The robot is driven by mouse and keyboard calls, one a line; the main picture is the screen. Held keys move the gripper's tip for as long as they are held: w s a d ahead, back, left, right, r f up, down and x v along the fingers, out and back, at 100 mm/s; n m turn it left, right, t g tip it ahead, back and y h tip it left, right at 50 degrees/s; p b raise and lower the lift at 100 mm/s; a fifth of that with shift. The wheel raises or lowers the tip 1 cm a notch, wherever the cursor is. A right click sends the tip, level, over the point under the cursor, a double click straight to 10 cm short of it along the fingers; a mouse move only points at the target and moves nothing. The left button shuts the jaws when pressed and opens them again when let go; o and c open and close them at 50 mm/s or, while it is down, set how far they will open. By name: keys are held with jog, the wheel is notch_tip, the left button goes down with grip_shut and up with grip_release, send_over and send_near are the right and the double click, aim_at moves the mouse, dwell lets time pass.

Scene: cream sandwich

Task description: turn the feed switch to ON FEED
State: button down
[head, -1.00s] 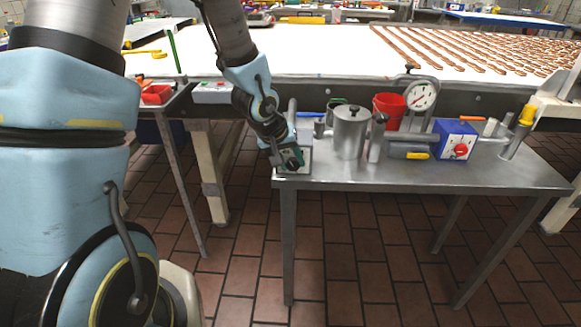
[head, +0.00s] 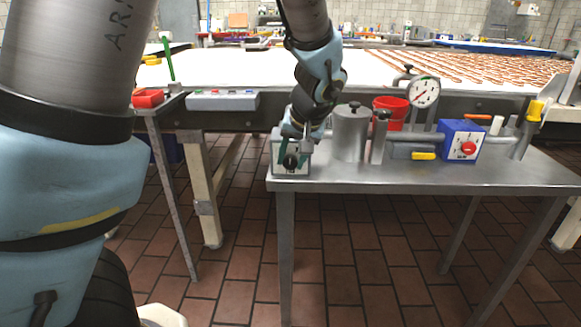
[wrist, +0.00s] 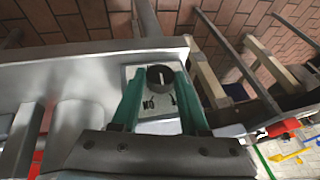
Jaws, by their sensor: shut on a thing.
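A small light-grey switch box (head: 277,158) stands at the left end of the metal table. Its round black knob (head: 291,162) is on the front face. In the wrist view the knob (wrist: 160,77) has a white pointer line, almost upright in the picture and leaning a little. Dark markings (wrist: 148,104) lie on the panel either side below it; I cannot read them. My gripper (wrist: 161,84) has one green finger on each side of the knob and is shut on it. In the head view my gripper (head: 292,152) partly covers the box.
Right of the box on the metal table (head: 420,178) stand a steel pot (head: 350,135), a red bucket (head: 390,108), a dial gauge (head: 425,92) and a blue box (head: 461,140) with a red knob. A grey panel with coloured buttons (head: 222,99) is at left.

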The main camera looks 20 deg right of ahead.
jog(key=shift+s+d+f+m+t+y+b, duration=0.15)
jog(key=shift+d+m+t+y+b, duration=0.15)
jog(key=shift+t+y, duration=0.55)
jog(key=shift+d+f+m+t+y, duration=0.1)
jog(key=shift+m+t+y, duration=0.45)
jog(key=shift+y, duration=1.2)
jog(key=shift+c, duration=2.1)
grip_release()
jog(key=v, duration=1)
jog(key=shift+s+d, duration=0.15)
jog(key=shift+s, duration=0.25)
